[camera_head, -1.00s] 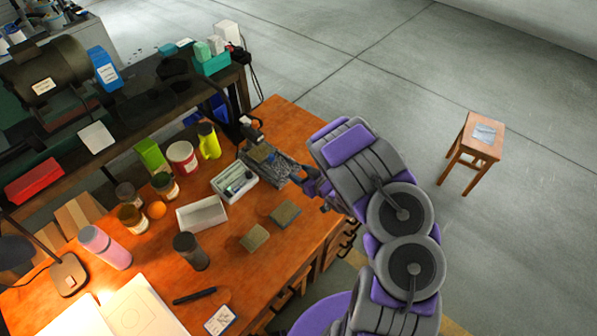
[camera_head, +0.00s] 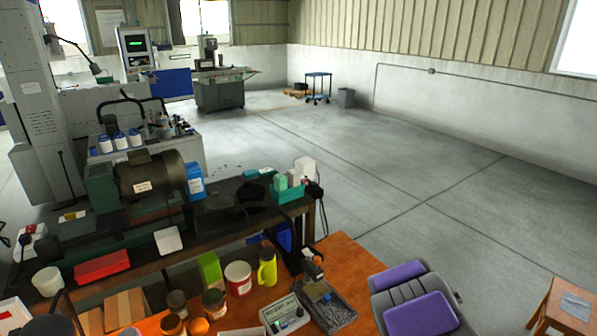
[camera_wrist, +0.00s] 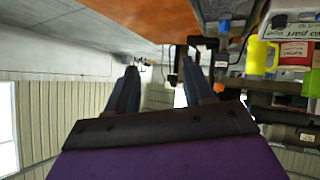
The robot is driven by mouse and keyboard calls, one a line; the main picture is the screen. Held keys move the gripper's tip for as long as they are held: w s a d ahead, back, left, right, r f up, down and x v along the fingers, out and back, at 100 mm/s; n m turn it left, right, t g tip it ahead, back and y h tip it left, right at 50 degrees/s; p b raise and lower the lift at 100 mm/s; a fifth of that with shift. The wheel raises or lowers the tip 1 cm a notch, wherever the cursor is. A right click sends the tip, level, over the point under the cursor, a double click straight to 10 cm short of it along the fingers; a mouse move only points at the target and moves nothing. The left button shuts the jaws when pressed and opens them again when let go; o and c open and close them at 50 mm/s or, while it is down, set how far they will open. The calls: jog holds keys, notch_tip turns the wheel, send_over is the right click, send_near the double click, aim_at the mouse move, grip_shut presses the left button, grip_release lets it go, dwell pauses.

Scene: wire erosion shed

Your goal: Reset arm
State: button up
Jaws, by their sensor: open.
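My gripper (camera_wrist: 162,85) shows in the wrist view with its two dark fingers spread apart and nothing between them. In the head view only my purple and grey arm shows, at the bottom right beside the orange-brown table (camera_head: 345,255); the gripper itself is out of that frame. In the wrist view the picture is upside down, and the table (camera_wrist: 130,15) lies at the top.
A dark bench with a motor (camera_head: 150,175) stands behind. A stool (camera_head: 562,305) is at right; open floor lies between.

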jog(key=s+d+r+m+g+h, duration=0.2)
jog(key=s+r+g+h, duration=0.1)
jog(key=s+r, duration=0.4)
jog(key=s+d+r+m+g+h, duration=0.25)
jog(key=s+r, duration=0.25)
jog(key=r, duration=0.3)
jog(key=s+a+r+g+y, duration=0.1)
jog(key=s+a, duration=0.4)
jog(key=s, duration=0.5)
jog(key=s+a+r+g+y, duration=0.2)
jog(key=s+a+r+g, duration=0.2)
jog(key=s, duration=0.7)
jog(key=s+a+r+g+y, duration=0.1)
jog(key=s+a+r+g, duration=0.1)
jog(key=s+a, duration=0.6)
jog(key=s+r+b, duration=0.1)
jog(key=s, duration=0.2)
jog(key=shift+r+y, duration=0.2)
jog(key=shift+y, duration=0.15)
jog(key=shift+a, duration=0.1)
